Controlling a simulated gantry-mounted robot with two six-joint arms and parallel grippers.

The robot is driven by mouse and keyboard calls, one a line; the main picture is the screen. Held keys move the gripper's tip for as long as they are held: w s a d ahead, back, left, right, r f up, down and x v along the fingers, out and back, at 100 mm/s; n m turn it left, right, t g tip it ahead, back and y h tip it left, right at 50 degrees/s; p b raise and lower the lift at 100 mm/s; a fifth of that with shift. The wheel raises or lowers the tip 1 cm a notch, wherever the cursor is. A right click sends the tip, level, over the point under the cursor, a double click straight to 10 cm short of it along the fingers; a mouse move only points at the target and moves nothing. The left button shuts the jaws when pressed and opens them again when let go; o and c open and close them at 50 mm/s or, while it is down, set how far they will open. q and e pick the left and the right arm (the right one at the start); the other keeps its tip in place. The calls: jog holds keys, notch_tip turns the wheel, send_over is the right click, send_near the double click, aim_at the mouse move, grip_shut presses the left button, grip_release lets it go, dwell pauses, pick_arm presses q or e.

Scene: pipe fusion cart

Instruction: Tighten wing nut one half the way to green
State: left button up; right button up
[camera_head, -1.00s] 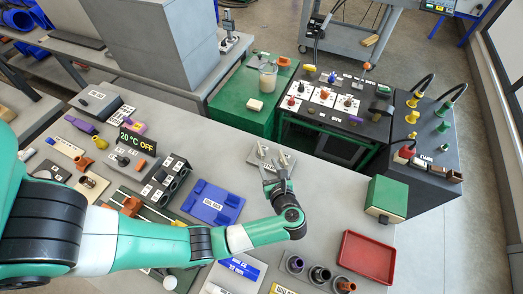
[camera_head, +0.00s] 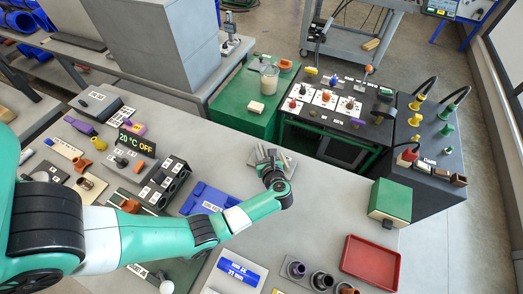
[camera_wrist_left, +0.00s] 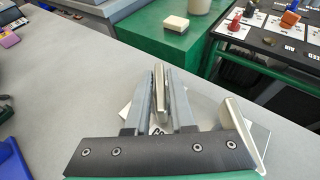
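My left gripper (camera_head: 268,154) points down at a small plate with two pale uprights, taken to be the wing nut fixture, near the back edge of the grey bench. In the left wrist view, the two grey fingers of the left gripper (camera_wrist_left: 161,78) stand either side of a thin pale metal wing (camera_wrist_left: 160,100). Whether they press on it cannot be told. A second pale wing (camera_wrist_left: 238,135) stands to the right on the light plate (camera_wrist_left: 262,139), outside the fingers. The fingers hide much of the plate. No green mark can be made out on it. My right gripper is not in view.
A blue tray (camera_head: 205,196) lies left of the gripper, and a green box (camera_head: 390,203) and red tray (camera_head: 371,261) lie to the right. Bare bench lies between the gripper and the green box.

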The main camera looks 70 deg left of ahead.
pick_arm(q)
grip_shut()
jog(key=m+t+p, duration=0.2)
jog(key=p, duration=0.1)
jog(key=m+t+h+p, duration=0.1)
jog(key=shift+s+r+t+p, duration=0.15)
jog(key=shift+r+t+p, duration=0.15)
jog(key=shift+t, duration=0.1)
jog(key=shift+f+m+t+h+p, duration=0.3)
jog(key=shift+m+t+h, duration=0.2)
jog(key=shift+m+t, duration=0.25)
jog(key=shift+o, duration=2.3)
grip_release()
